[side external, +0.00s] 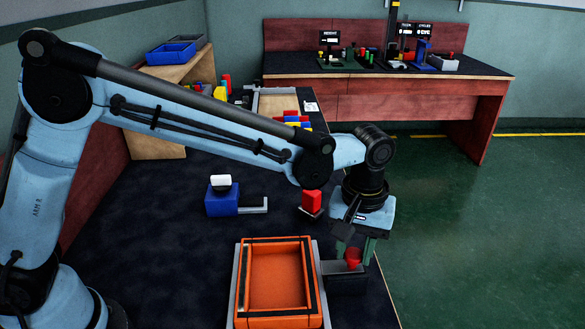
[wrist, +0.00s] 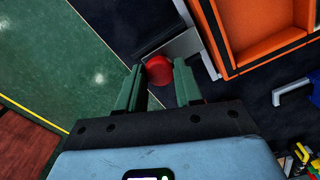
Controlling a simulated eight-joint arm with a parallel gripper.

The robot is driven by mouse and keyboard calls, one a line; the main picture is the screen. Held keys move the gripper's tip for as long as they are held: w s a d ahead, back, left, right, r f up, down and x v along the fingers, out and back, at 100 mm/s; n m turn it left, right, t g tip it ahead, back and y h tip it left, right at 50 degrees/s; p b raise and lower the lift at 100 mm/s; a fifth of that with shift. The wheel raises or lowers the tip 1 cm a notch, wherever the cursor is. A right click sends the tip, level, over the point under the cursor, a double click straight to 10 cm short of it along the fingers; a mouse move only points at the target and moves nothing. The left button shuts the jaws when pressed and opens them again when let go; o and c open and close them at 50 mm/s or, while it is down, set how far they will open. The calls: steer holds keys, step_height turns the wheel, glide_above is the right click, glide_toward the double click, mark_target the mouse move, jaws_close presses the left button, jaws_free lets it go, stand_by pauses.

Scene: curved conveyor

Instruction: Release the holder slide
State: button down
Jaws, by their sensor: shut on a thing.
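My gripper (side external: 356,249) points down beside the right side of the orange tray, with its green fingers closed around a red round piece (side external: 353,259). In the wrist view the red piece (wrist: 159,69) sits between the two green fingertips. A grey slide plate (side external: 338,268) on a dark base (side external: 347,286) lies just under and beside the red piece. The grey plate also shows in the wrist view (wrist: 181,46). I cannot tell whether the red piece is fixed to the plate, and the fingers partly hide it.
The orange tray (side external: 240,300) stands close to the left of my gripper. A blue block with a grey arm (side external: 222,204) and a red block (side external: 312,199) stand further back. The table's right edge is close. The dark table left of the tray is clear.

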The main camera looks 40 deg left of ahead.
mark_target(360, 253)
steer(key=shift+w+d, duration=0.4)
steer(key=c, duration=0.7)
jaws_free()
steer(key=shift+c, duration=0.2)
steer(key=shift+r, duration=0.1)
step_height(360, 253, up, 12)
